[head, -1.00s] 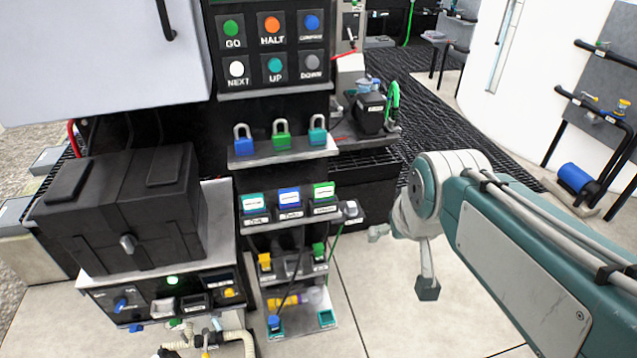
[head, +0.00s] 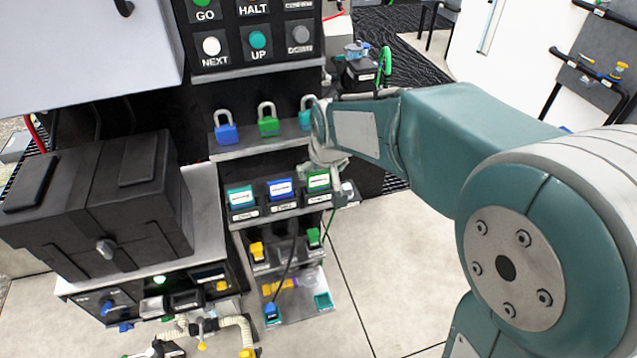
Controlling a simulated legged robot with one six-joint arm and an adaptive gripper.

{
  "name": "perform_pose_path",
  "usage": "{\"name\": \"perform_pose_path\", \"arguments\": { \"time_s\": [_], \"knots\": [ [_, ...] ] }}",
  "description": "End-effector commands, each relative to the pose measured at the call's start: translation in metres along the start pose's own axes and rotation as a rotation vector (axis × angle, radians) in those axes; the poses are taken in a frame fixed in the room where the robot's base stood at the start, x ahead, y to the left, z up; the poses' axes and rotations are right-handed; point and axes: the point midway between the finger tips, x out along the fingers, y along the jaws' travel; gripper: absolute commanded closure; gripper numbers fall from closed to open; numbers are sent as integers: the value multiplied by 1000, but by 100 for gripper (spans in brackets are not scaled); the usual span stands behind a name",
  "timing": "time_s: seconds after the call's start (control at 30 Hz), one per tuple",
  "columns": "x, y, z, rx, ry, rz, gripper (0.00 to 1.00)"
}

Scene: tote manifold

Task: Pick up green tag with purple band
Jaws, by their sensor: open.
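A green-edged tag with a white face (head: 318,181) stands in the rightmost holder of the middle shelf. A purple band cannot be made out on it at this size. A blue tag (head: 280,188) and a teal tag (head: 241,196) stand to its left in the same row. My gripper (head: 322,167) is open, just above and in front of the green tag, close to its top edge. Whether it touches the tag cannot be told. My arm reaches in from the right.
A shelf above holds a blue padlock (head: 226,133), a green padlock (head: 268,126) and a teal padlock (head: 305,119) partly behind my arm. A button panel (head: 256,45) rises above. A black box (head: 105,205) stands left. Open floor (head: 385,270) lies right of the shelves.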

Motion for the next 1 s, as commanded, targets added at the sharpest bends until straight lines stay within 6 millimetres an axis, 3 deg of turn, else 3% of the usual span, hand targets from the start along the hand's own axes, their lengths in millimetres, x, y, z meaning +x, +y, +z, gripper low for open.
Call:
{"name": "perform_pose_path", "arguments": {
  "time_s": [0.3, 0.6, 0.63, 0.77, 0.8, 1.0],
  "knots": [
    [44, 2, -1, 0, -3, 0, 0],
    [50, 2, -2, 0, 1, 0, 0],
    [50, 2, -2, 0, 1, 0, 4],
    [51, 2, -2, 0, 1, 0, 62],
    [51, 2, -2, 0, 0, 0, 66],
    [51, 1, -1, 0, -1, 0, 67]
  ]
}}
